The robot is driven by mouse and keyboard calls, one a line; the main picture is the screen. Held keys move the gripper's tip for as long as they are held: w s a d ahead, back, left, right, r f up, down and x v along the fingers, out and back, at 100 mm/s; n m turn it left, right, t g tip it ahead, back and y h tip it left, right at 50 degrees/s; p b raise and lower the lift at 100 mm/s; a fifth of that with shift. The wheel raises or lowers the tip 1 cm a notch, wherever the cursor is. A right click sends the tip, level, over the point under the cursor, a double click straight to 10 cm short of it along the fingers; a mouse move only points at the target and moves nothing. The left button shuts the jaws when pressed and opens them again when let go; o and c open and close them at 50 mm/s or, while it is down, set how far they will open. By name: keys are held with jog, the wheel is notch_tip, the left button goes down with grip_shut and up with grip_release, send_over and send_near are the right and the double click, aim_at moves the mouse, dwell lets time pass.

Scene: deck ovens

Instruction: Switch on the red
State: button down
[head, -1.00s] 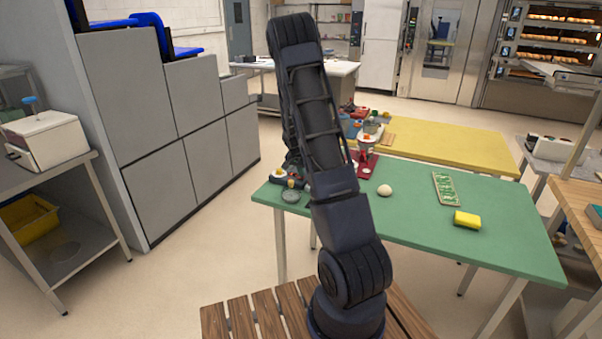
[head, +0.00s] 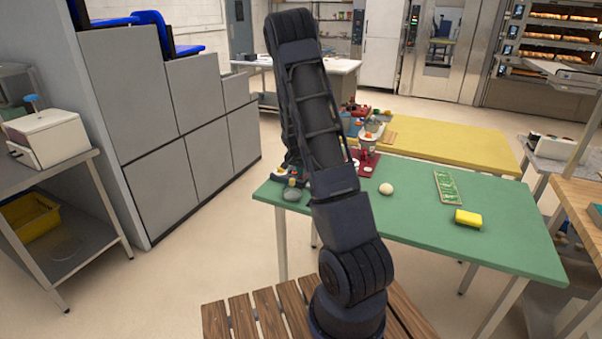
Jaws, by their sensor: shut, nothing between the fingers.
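My gripper (head: 287,174) is small and dark at the left end of the green table, low behind my raised arm. It is shut and holds nothing. Just below it is a small cluster with red and yellow spots (head: 292,182), too small and partly covered to make out; I cannot tell whether the gripper touches it. A red stand-like object (head: 367,160) with a pale top is on the table's far edge, right of my arm. I cannot make out a switch or its position on either.
A yellow table (head: 460,148) with cluttered objects stands behind.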

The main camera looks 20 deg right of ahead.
jog(key=v, duration=1.3)
jog(key=shift+s+a+r, duration=0.25)
jog(key=shift+s, duration=0.1)
jog(key=shift+w+d, duration=0.1)
jog(key=shift+w+d+r, duration=0.25)
jog(key=shift+w+d, duration=0.3)
jog(key=shift+w, duration=0.05)
jog(key=x, duration=1.4)
jog(key=shift+w+d, duration=0.1)
jog(key=shift+w, duration=0.1)
jog(key=shift+d+f, duration=0.1)
jog(key=shift+f, duration=0.05)
jog(key=shift+s, duration=0.1)
